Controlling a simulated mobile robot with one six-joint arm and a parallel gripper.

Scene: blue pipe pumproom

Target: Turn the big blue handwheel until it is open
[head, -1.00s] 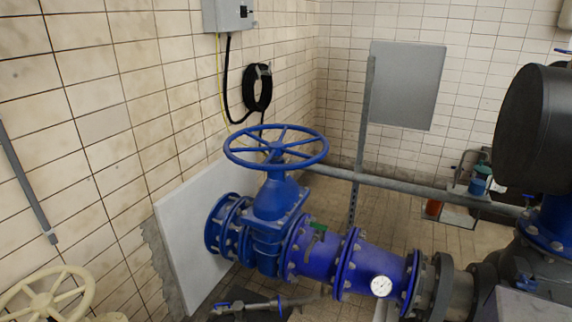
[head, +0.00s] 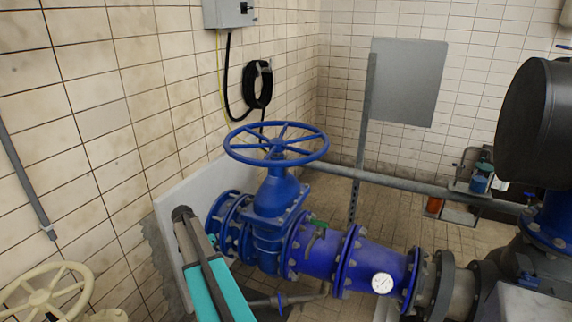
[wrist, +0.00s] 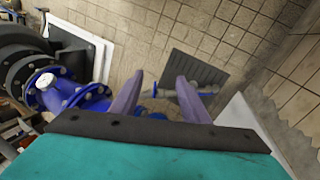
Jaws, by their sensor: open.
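The big blue handwheel (head: 276,143) lies flat on top of the blue gate valve (head: 276,195) in the head view, with its spokes and rim in plain sight. Nothing touches it there. My arm shows at the lower left of the valve, below the wheel. In the wrist view my gripper (wrist: 156,95) has its two purple fingers spread apart with nothing held between them. The fingers point toward the floor area. I cannot clearly make out the handwheel in the wrist view. The head view does not show whether the valve is open.
A blue pipe with a white gauge (head: 382,284) runs right from the valve. A cream handwheel (head: 42,298) stands at the lower left. A grey rail (head: 400,182) passes behind. The tiled wall (head: 110,110) is left of the valve. The space above the wheel is clear.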

